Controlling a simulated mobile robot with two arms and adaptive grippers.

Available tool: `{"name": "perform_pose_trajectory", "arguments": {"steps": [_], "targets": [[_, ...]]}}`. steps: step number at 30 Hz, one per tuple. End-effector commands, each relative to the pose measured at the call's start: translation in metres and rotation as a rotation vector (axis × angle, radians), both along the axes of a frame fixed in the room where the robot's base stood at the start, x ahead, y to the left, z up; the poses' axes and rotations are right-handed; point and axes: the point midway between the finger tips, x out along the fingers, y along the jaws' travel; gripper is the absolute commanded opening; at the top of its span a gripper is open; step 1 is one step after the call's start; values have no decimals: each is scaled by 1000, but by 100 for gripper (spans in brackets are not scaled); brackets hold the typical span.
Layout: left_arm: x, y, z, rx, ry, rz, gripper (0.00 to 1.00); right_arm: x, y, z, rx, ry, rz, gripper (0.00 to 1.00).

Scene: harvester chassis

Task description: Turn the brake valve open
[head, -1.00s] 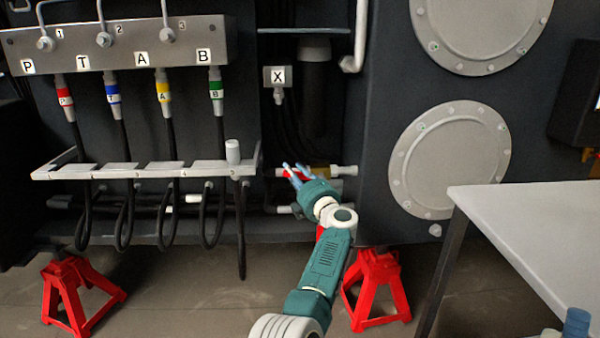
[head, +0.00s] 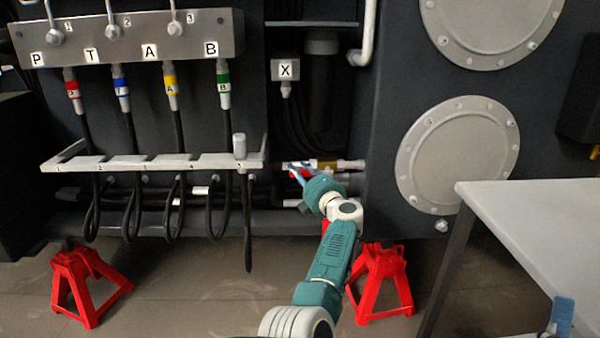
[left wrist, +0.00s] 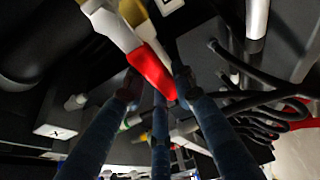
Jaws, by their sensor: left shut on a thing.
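The brake valve is a small brass-coloured body (head: 326,165) on a light horizontal pipe low on the dark chassis. Its red handle (left wrist: 152,70) shows clearly in the left wrist view, reaching down between my fingers. My left gripper (head: 297,172) is at the valve's left side, its blue fingers shut on the red handle. In the left wrist view the fingers (left wrist: 160,98) close around the handle's end. In the head view the fingers and wrist hide most of the handle. A blue part at the lower right edge (head: 562,312) looks like a fingertip of my right gripper; its jaws cannot be made out.
A grey shelf (head: 130,162) with hanging black hoses is left of the valve. A block marked X (head: 286,70) is above it. Red stands (head: 380,285) are on the floor below. A light table (head: 540,200) stands at the right.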

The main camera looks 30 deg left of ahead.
Motion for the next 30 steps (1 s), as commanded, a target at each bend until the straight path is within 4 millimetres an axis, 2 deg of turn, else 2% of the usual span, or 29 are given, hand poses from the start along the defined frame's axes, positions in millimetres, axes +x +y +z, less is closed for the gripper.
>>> {"name": "perform_pose_trajectory", "arguments": {"steps": [1,3,4,14,17,27,30], "targets": [[0,-2,-3,-12,-5,-2,30,0,0,1,0,-3,0,88],[0,-2,-3,-11,-4,-2,44,-1,0,1,0,-6,0,88],[0,-1,-3,-11,-4,-1,47,-1,0,2,0,-7,0,88],[0,-1,2,-6,-3,0,47,-1,0,3,-2,-13,0,88],[0,-1,14,-7,-7,1,47,-1,0,3,-2,-11,0,88],[0,-1,79,-7,-9,0,47,-1,0,2,0,-10,1,88],[0,-1,91,-7,-6,-1,47,-1,0,2,0,-8,0,88]]}}
